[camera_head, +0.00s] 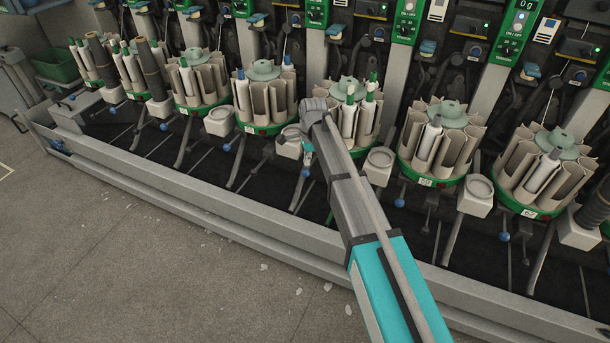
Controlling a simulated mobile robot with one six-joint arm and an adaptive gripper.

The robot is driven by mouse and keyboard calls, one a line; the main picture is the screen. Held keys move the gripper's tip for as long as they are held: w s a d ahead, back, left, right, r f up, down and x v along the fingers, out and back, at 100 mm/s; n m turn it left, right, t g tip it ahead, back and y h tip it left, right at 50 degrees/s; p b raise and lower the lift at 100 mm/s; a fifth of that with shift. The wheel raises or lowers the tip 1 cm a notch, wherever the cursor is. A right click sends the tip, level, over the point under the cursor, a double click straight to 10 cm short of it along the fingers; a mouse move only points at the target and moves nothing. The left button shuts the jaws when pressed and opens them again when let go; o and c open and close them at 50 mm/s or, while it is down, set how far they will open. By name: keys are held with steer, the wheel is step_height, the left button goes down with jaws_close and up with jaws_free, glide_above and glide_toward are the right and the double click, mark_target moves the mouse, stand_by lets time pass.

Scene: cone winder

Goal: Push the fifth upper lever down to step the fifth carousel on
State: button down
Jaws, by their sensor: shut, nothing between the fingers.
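The fifth carousel from the left (372,112) is a ring of beige pockets on a green base, with pale tubes and green-tipped bobbins in it. My arm crosses in front of its left side. A small lever with a blue knob (306,172) shows below the carousel's left front. My gripper (307,157) is small and partly hidden by my wrist. It points down, shut and empty, just above the blue knob in the picture. I cannot tell whether it touches the lever. The carousel's lower front is hidden behind my arm.
Similar carousels stand on both sides, including one to the left (265,100) and one to the right (440,140), each with levers below. Pale cups (378,165) sit between them. A long grey rail (200,208) runs along the front. The floor before it is clear apart from scraps.

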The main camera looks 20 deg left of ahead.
steer(key=shift+a+f+b, duration=0.1)
steer(key=shift+f+b, duration=0.7)
steer(key=shift+f, duration=0.3)
